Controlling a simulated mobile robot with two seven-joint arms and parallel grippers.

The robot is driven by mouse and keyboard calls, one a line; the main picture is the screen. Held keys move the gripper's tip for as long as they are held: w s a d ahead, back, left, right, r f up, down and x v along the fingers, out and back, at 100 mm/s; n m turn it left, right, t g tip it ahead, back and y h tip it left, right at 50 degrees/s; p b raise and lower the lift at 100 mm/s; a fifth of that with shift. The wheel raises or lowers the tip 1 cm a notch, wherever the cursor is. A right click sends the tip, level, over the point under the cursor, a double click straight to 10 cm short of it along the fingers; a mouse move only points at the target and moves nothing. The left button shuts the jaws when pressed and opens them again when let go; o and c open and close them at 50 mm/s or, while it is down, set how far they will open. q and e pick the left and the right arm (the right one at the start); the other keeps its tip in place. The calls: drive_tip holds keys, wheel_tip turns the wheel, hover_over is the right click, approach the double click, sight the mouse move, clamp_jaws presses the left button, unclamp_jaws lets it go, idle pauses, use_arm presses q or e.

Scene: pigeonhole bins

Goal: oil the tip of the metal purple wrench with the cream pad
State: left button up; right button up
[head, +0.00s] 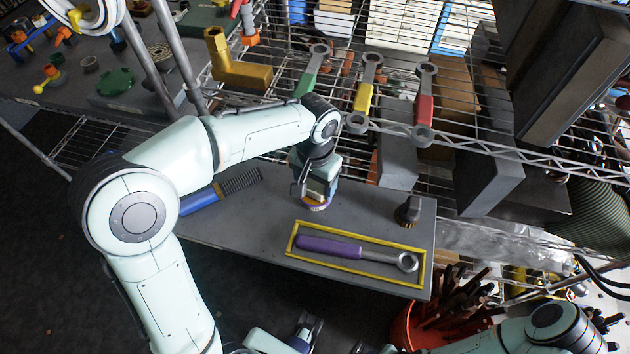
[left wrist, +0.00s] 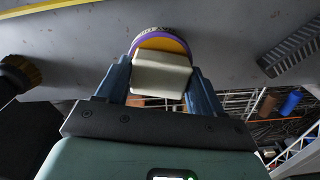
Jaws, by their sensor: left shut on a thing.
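The purple wrench (head: 330,246) lies inside a yellow rectangular outline on the grey board, its metal ring tip (head: 406,262) to the right. My left gripper (head: 316,188) points down over the board, left of and behind the wrench. In the left wrist view its two fingers (left wrist: 160,88) are shut on the cream pad (left wrist: 160,74). A round purple-rimmed tin (left wrist: 160,42) with a yellow-orange inside is right at the pad; it also shows under the gripper in the head view (head: 315,206). I cannot tell whether the pad touches its inside. My right gripper (head: 308,328) shows only partly at the bottom edge.
A blue-handled tool (head: 200,200) lies on the board at the left. A dark brush (head: 407,211) stands behind the wrench tip. Green, yellow and red wrenches (head: 368,85) lie on the wire shelf behind. An orange bucket of tools (head: 405,328) stands in front right.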

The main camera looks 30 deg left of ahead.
sight(315, 184)
drive_tip(key=shift+r, duration=0.1)
idle(0.4)
use_arm(q)
wheel_tip(315, 184, up, 4)
drive_tip(key=p, duration=0.3)
drive_tip(key=shift+r+p, duration=1.05)
drive_tip(key=shift+r, duration=0.45)
use_arm(e)
wheel_tip(315, 184, up, 6)
drive_tip(key=w, duration=0.2)
drive_tip(key=shift+w+f, duration=0.25)
drive_tip(key=shift+w, duration=0.1)
use_arm(q)
drive_tip(key=shift+f, duration=0.1)
use_arm(e)
drive_tip(key=shift+s, duration=0.15)
